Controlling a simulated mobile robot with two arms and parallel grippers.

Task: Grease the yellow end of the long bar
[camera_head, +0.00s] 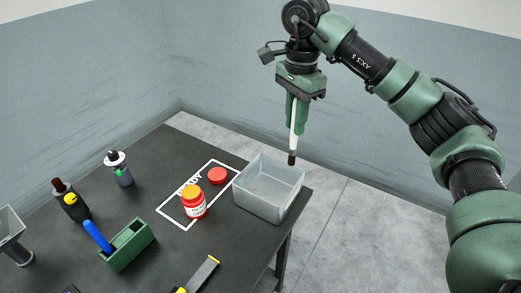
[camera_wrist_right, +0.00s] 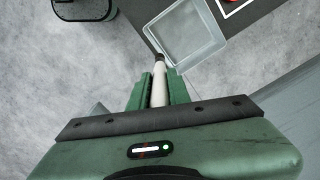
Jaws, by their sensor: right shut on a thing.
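My right gripper (camera_head: 298,112) is shut on a white-handled brush (camera_head: 294,138) with a dark tip, pointing down. The brush is in the air beside the far right corner of the clear bin (camera_head: 268,210), and it also shows between the fingers in the right wrist view (camera_wrist_right: 158,88). A dark long bar (camera_head: 196,276) with yellow bands lies at the table's front; the bottom edge of the picture cuts it off. A red jar (camera_head: 194,209) with an orange top and a white label stands on the white-outlined mat. My left gripper is out of view.
A red disc (camera_head: 217,175) lies on the mat. To the left are a green holder (camera_head: 127,246) with a blue handle, a dark bottle (camera_head: 72,204), a grey canister (camera_head: 120,172) and a clear funnel-like container (camera_head: 10,226). Bare floor lies right of the table.

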